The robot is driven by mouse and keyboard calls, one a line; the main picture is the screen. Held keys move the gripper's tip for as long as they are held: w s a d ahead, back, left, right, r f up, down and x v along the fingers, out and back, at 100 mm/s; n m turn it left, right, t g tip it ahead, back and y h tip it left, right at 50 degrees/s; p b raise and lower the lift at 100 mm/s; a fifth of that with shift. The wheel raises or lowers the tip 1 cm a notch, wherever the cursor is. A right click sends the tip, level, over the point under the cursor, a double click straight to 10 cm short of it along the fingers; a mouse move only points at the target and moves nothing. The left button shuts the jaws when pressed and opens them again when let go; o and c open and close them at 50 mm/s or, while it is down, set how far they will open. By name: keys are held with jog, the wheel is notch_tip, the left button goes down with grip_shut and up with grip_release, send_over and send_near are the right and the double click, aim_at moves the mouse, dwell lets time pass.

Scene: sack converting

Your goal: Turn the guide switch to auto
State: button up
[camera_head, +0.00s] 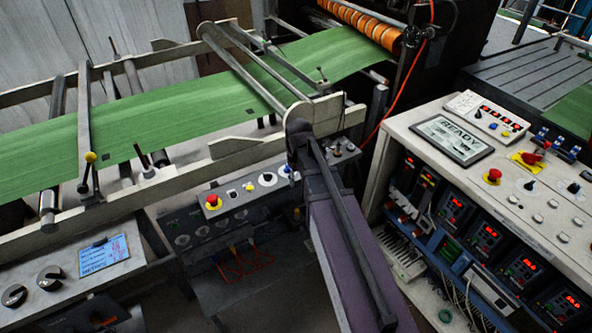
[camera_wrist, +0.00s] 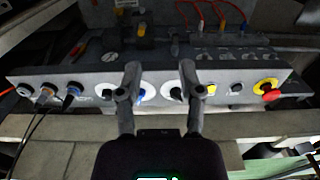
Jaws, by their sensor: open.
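A control panel (camera_head: 240,205) stands below the green web line in the head view, and it also fills the wrist view (camera_wrist: 220,84). In the wrist view it carries a black rotary switch (camera_wrist: 177,94) on a white disc and a blue switch (camera_wrist: 141,98) on another white disc. The labels are too small to read, so I cannot tell which is the guide switch. My gripper (camera_wrist: 159,72) is open and empty, its two fingers spread in front of these two switches. I cannot tell whether a finger touches either. In the head view my arm hides the gripper.
A red stop button on a yellow base (camera_wrist: 268,88) sits near the panel's end, with a yellow button (camera_wrist: 211,88) nearer my gripper. Plugged cables (camera_wrist: 70,92) stand out at the other end. A white console (camera_head: 520,200) stands at the right. Green web (camera_head: 180,115) runs above.

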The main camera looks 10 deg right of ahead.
jog(key=s+f+m+b, duration=0.2)
jog(key=s+m, duration=0.1)
jog(key=s, duration=0.8)
jog(key=shift+s+f+m, duration=0.15)
jog(key=shift+s+m, duration=0.1)
jog(key=shift+m, duration=0.15)
jog(key=shift+d, duration=0.1)
